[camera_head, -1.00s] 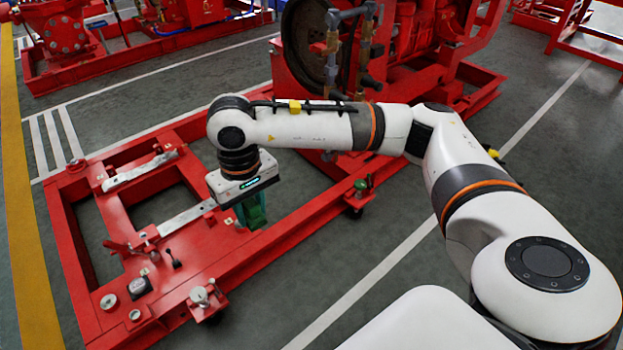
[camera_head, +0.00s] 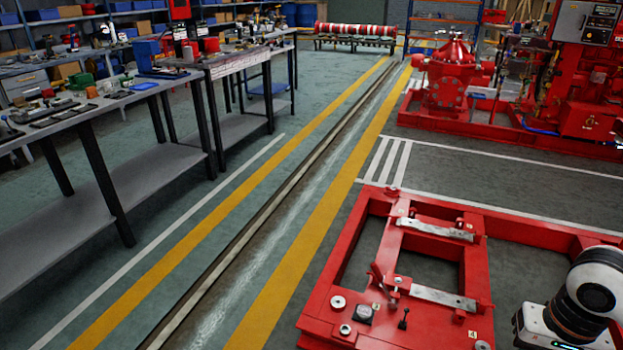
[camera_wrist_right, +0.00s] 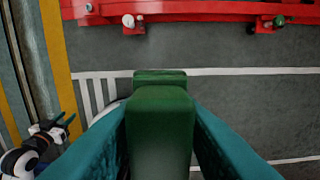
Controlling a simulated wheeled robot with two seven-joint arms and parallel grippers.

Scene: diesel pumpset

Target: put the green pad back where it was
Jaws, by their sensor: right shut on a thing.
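In the right wrist view my right gripper (camera_wrist_right: 160,125) is shut on the green pad (camera_wrist_right: 160,92), a dark green block between its two teal fingers. Open grey floor lies behind and around the pad in that view. In the head view only my right wrist shows at the lower right edge; its fingers and the pad are below the frame. The red skid frame (camera_head: 482,275) lies beside that wrist, with two metal plates (camera_head: 436,230) across it.
A long workbench (camera_head: 95,112) with tools runs along the left in the head view. A red pump (camera_head: 455,75) stands at the back right. The floor between bench and skid is clear, with yellow lines (camera_head: 300,265). The wrist view shows a red rail (camera_wrist_right: 200,8) at the top.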

